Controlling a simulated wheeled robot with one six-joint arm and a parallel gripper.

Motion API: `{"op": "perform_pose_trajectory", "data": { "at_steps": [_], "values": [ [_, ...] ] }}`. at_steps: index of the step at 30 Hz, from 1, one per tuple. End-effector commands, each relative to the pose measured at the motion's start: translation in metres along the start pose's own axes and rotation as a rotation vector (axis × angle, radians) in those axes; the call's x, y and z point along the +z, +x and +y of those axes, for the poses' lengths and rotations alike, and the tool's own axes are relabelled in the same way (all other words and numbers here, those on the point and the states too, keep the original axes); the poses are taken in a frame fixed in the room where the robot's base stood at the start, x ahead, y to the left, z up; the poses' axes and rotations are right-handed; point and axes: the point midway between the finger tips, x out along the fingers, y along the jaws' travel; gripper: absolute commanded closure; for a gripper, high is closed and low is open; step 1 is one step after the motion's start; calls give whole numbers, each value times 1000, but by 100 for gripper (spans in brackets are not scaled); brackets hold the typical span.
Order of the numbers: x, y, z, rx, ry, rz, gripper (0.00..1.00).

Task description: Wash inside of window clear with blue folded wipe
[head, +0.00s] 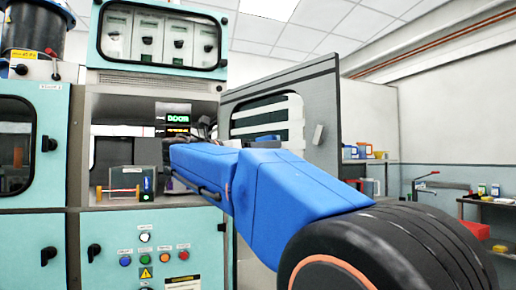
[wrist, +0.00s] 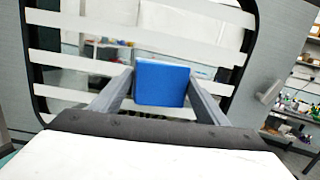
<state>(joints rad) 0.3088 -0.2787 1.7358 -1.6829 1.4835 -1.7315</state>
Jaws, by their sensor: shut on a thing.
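My gripper (wrist: 162,80) is shut on the blue folded wipe (wrist: 162,86), one finger on each side of it. The wipe faces the window (wrist: 75,65) in the wrist view; I cannot tell whether it touches the glass. The window has a dark rounded frame and several white horizontal bands, with see-through glass between them. In the head view the window (head: 284,119) is in the grey door (head: 331,105), which stands open. My blue arm reaches toward it and hides my gripper there. A small blue patch over the lower window may be the wipe.
The teal machine cabinet (head: 55,115) stands left of the door, with its opening showing a lit display (head: 177,119). A grey handle (head: 318,136) sticks out of the door right of the window. Shelves with bottles (wrist: 294,102) stand beyond the door at right.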

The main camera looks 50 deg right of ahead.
Motion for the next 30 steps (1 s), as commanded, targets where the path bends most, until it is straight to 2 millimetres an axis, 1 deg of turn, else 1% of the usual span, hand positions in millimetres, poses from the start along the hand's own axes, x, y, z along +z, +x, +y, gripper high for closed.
{"op": "perform_pose_trajectory", "data": {
  "at_steps": [1, 9, 20, 30],
  "values": [
    [0, 0, -5, -4, 1, 0, 53],
    [-1, 0, -25, -4, 1, 0, 53],
    [-2, 0, -37, -2, 1, 0, 53],
    [-3, -1, -61, -1, 1, 0, 53]
  ]
}}
